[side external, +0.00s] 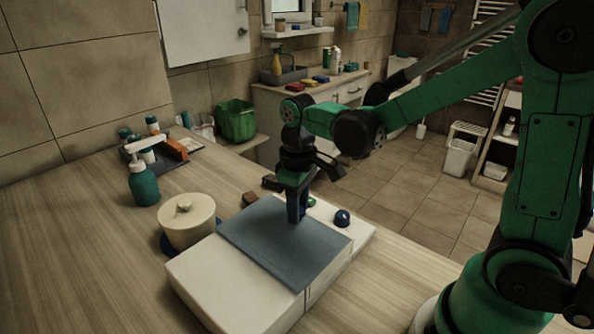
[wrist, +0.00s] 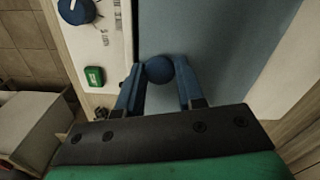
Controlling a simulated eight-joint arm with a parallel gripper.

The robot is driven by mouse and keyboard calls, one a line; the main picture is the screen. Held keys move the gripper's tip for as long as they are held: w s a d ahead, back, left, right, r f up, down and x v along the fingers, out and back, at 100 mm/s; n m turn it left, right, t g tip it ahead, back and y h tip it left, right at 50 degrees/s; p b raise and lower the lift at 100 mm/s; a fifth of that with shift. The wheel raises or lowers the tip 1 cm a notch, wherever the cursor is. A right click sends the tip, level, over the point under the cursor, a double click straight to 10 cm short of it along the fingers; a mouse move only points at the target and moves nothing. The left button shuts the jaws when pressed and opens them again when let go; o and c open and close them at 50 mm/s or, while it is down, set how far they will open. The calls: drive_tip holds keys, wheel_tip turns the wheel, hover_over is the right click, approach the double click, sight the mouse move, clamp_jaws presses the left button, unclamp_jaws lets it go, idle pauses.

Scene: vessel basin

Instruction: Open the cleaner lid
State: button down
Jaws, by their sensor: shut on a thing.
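The cleaner is a low white box (side external: 222,287) on the wooden counter, with a flat blue-grey lid (side external: 285,243) on top. The lid lies flat and looks closed. It also fills much of the wrist view (wrist: 215,45). My gripper (side external: 297,218) points down at the lid's far edge. In the wrist view, my blue fingertips (wrist: 160,78) are shut on a round blue knob (wrist: 159,69) at the lid's edge. The knob is hidden behind the fingers in the side view.
Beside the lid, the white panel has a blue dial (side external: 342,217) and a green button (wrist: 94,76). A cream lidded pot (side external: 187,221) stands close to the box's left side. A teal pump bottle (side external: 143,183) is farther back. The counter's front left is clear.

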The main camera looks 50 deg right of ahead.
sight(261, 248)
drive_tip(key=a, duration=0.9)
drive_tip(key=shift+d, duration=0.1)
drive_tip(key=c, duration=0.5)
unclamp_jaws()
drive_tip(key=shift+c, duration=0.2)
drive_tip(key=shift+r, duration=2.85)
